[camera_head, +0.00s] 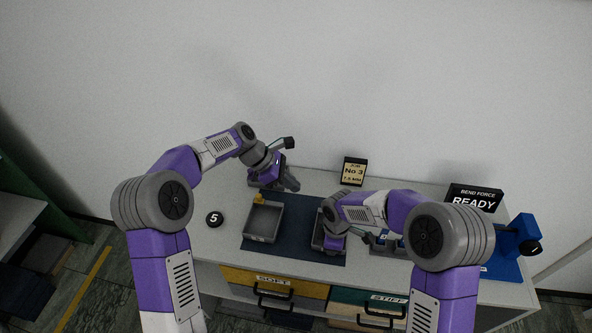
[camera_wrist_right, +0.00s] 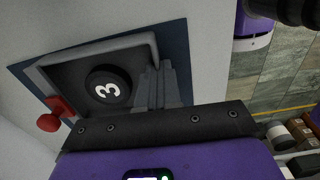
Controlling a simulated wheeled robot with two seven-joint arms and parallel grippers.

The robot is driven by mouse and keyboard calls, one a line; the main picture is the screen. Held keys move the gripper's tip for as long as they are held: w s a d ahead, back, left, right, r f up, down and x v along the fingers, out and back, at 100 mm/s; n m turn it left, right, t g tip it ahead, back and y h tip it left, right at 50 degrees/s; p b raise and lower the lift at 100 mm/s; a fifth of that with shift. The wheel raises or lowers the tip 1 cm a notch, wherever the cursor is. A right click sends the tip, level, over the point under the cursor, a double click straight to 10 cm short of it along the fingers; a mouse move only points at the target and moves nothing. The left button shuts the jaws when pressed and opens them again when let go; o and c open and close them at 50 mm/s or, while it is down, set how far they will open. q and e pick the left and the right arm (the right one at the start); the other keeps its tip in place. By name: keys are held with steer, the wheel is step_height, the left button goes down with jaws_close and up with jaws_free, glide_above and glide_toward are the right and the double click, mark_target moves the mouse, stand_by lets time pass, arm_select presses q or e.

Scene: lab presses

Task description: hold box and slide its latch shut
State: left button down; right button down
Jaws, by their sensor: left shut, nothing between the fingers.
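Two open grey boxes sit on the dark blue mat. The left box (camera_head: 262,238) has a yellow knob (camera_head: 259,198) at its back edge. The right box (camera_head: 318,230) is partly hidden by my right arm; in the right wrist view this box (camera_wrist_right: 85,55) has a red knob (camera_wrist_right: 52,118) at its edge and a black puck marked 3 (camera_wrist_right: 108,86) inside. My right gripper (camera_wrist_right: 158,80) has its fingers close together at one wall of that box, seemingly closed on it.
A black puck marked 5 (camera_head: 214,219) lies left of the mat (camera_head: 292,247). A No 3 card (camera_head: 353,171) stands behind. A READY sign (camera_head: 474,197) and a blue device (camera_head: 519,238) are at the right. Drawers marked SOFT (camera_head: 273,281) and STIFF (camera_head: 386,301) are below.

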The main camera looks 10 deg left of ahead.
steer(key=c, duration=1.3)
jaws_free()
steer(key=shift+o, duration=0.2)
